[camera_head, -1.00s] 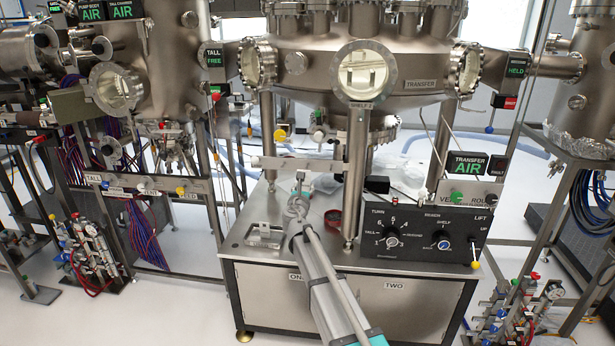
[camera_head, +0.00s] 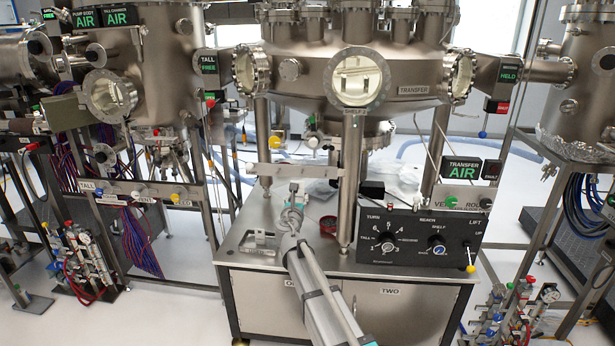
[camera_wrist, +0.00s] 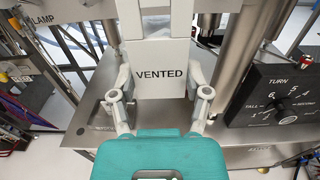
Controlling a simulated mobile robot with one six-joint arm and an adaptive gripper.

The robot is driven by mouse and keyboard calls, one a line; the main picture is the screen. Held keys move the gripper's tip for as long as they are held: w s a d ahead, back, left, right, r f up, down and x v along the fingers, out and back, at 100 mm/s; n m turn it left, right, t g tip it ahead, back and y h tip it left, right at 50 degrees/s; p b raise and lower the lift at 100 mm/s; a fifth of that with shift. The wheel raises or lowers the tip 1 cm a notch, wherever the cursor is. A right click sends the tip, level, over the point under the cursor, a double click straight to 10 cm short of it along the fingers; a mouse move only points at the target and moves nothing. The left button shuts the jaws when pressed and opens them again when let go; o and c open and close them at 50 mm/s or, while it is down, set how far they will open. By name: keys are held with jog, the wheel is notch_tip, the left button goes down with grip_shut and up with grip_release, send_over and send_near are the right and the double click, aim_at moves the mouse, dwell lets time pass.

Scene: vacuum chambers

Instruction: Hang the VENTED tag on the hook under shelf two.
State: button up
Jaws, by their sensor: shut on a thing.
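In the wrist view the white VENTED tag (camera_wrist: 160,55) stands upright with its black lettering facing me. My gripper (camera_wrist: 158,95) is shut on it, one finger at each side of its lower part. In the head view my gripper (camera_head: 293,190) is above the bench top, just below a pale horizontal bar; the tag is too small to make out clearly there. I cannot make out the hook in either view.
A black control box (camera_head: 420,238) with knobs stands on the bench right of my arm. A red ring (camera_head: 328,223) and a metal bracket (camera_head: 260,243) lie on the bench top.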

jog(key=s+d+r+m+h+p, duration=0.1)
jog(key=s+d+r+h+p, duration=0.1)
jog(key=d+r+p, duration=0.6)
jog(key=s+d+r+m+h+p, duration=0.2)
jog(key=s+d+r+p, duration=0.3)
jog(key=d+r+p, duration=0.3)
jog(key=shift+d+r+h+p, duration=0.4)
jog(key=shift+r+p, duration=1.35)
jog(key=shift+r, duration=0.65)
jog(key=shift+w, duration=0.3)
jog(key=w+f+b, duration=0.1)
jog(key=w, duration=0.8)
jog(key=shift+w+d+f+b, duration=0.15)
jog(key=shift+w+f+b, duration=0.2)
jog(key=shift+w+b, duration=0.05)
dwell(0.5)
jog(key=o, duration=1)
